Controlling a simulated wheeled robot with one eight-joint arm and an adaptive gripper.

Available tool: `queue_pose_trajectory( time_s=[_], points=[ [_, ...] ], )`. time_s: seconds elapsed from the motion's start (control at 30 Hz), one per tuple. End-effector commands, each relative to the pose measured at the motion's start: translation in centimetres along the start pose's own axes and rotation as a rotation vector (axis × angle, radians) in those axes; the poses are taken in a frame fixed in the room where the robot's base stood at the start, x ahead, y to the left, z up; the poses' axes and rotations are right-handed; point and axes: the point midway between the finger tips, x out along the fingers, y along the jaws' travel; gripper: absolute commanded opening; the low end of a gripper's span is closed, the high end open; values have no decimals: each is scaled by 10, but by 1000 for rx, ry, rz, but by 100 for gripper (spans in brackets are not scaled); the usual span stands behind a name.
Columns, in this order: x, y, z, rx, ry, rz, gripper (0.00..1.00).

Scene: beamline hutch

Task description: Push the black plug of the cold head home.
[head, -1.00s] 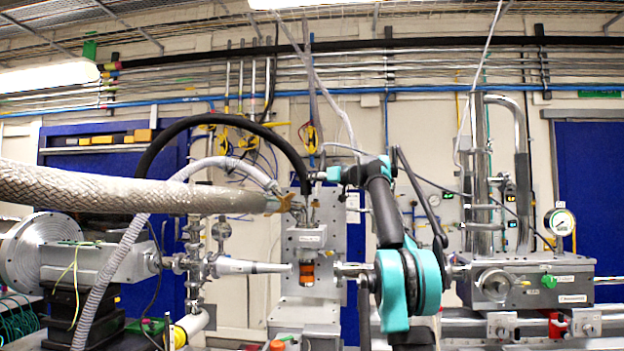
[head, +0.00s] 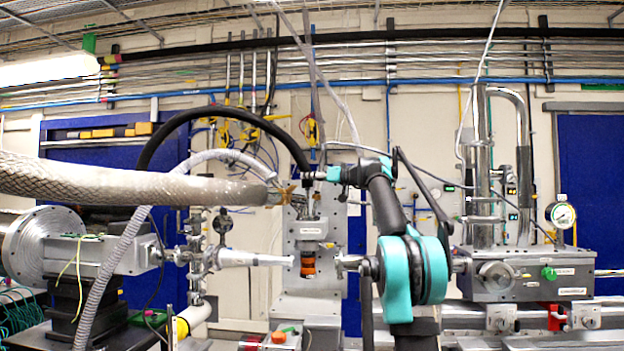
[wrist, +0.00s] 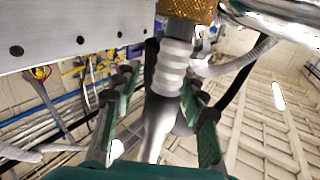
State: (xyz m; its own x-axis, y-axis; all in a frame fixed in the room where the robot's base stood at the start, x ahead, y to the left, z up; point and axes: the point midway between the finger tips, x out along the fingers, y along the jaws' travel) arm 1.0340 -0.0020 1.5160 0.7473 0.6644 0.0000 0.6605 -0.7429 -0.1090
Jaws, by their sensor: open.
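The cold head (head: 310,232) stands mid-picture in the head view, a grey upright body with an orange-and-black section below. A thick black hose (head: 235,112) arches down to its top, where its dark plug end (head: 308,184) is small and partly hidden. My gripper (head: 318,175) is at this hose end, reaching in from the right. In the wrist view my gripper (wrist: 160,112) has its green fingers apart. A pale ribbed piece (wrist: 174,65) under a brass knurled collar (wrist: 188,9) shows between them. I cannot tell whether the fingers touch anything, or how deep the plug sits.
A braided hose (head: 130,182) with a brass end (head: 286,194) comes in from the left, close to my gripper. A grey corrugated hose (head: 115,270) hangs nearer. A grey metal block (wrist: 65,30) fills the wrist view's upper left. Steel chamber (head: 510,278) stands right.

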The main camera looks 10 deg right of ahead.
Motion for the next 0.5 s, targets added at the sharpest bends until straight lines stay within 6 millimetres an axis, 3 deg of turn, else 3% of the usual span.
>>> queue_pose_trajectory(
  time_s=[0.27, 0.5],
  points=[
    [-11, 0, -1, 0, 0, 1, 42],
    [-57, 1, 0, 0, 0, 3, 42]
  ],
)
